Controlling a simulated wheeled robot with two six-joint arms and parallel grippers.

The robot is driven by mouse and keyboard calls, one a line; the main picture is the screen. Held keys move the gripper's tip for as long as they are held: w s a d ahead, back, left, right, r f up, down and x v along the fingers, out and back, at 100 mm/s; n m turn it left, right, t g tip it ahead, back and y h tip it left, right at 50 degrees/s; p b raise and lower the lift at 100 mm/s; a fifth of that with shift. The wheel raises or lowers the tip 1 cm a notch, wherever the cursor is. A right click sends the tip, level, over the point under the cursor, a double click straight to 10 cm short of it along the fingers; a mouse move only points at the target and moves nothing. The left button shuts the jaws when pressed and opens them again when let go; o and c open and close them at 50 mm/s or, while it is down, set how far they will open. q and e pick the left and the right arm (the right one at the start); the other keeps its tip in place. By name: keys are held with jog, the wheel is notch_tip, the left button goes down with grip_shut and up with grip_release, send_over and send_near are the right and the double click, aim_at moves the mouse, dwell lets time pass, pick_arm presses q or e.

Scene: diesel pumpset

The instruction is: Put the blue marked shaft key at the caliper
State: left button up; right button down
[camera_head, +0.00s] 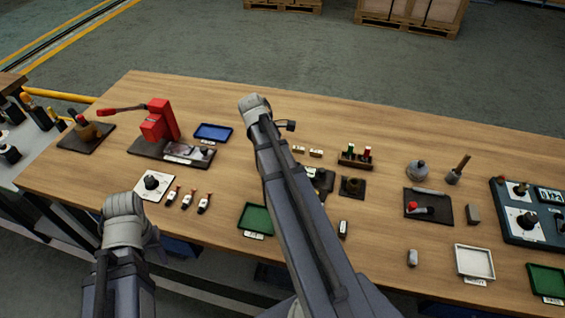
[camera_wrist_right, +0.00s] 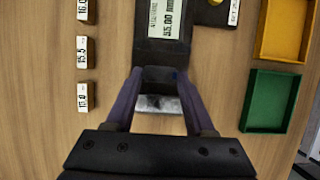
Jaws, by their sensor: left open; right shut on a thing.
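The shaft key (camera_wrist_right: 156,75) is a small dark grey piece with a blue mark at its right end. In the right wrist view my right gripper (camera_wrist_right: 162,82) is shut on it, right at the near end of the caliper's dark body. The caliper (camera_wrist_right: 166,22) shows a display reading 35.00 mm; a pale metal piece (camera_wrist_right: 160,104) lies below the key. In the head view the caliper (camera_head: 319,180) is partly covered by my right arm, which hides the key and fingertips. My left gripper (camera_head: 128,232) is at the front left, away from these things; its fingers barely show.
Marked blocks (camera_wrist_right: 83,50) stand left of the caliper; a yellow tray (camera_wrist_right: 284,28) and a green tray (camera_wrist_right: 268,100) lie right of it. A red press (camera_head: 160,122), blue tray (camera_head: 213,132) and black socketed block (camera_head: 352,187) stand on the bench.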

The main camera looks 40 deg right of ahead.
jog(key=shift+f, duration=0.2)
jog(key=shift+c, duration=0.9)
grip_release()
jog(key=shift+r, duration=0.1)
notch_tip(320, 180, up, 7)
jog(key=p, duration=0.6)
jog(key=shift+p, duration=0.35)
